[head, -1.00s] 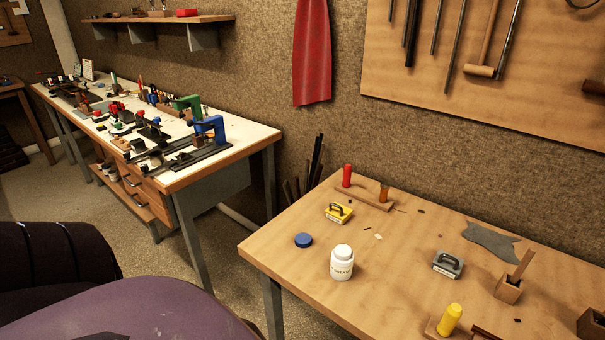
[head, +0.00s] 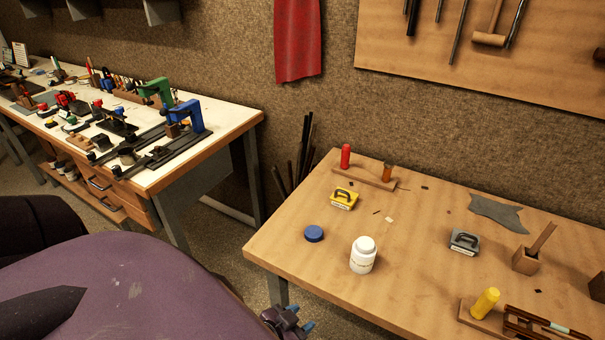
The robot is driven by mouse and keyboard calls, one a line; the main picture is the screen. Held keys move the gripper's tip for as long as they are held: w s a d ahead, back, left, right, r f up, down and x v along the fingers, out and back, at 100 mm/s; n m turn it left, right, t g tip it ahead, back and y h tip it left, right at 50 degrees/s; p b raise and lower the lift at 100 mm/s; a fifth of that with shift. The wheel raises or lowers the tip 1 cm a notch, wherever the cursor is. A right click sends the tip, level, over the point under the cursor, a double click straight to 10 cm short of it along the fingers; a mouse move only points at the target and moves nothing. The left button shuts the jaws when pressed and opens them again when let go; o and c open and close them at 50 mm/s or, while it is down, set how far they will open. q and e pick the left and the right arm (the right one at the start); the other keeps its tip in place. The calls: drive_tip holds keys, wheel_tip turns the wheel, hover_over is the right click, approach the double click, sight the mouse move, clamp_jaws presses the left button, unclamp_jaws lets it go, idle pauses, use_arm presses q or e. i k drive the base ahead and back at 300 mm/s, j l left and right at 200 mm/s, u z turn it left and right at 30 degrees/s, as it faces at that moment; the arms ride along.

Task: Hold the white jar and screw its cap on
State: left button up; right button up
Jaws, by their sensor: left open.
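The white jar (head: 363,255) stands upright on the wooden table, near its front left edge. Its top is white, and small dark lettering shows on its side. A round blue cap (head: 314,233) lies flat on the table to the left of the jar, apart from it. My left gripper (head: 298,325) shows at the bottom of the head view, below the table's front edge. It is open and apart from the jar and the cap. My right gripper is not in view.
A yellow-handled block (head: 344,199) and a grey-handled block (head: 464,242) sit on the wooden table (head: 420,290). A rack with a red handle (head: 345,156) stands behind. A yellow handle (head: 486,303) stands front right. The table around the jar is clear.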

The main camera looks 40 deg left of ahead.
sight(364, 251)
drive_tip(key=j, duration=0.5)
drive_tip(key=k+j, duration=0.15)
drive_tip(key=j, duration=0.85)
drive_tip(key=k+z, duration=0.05)
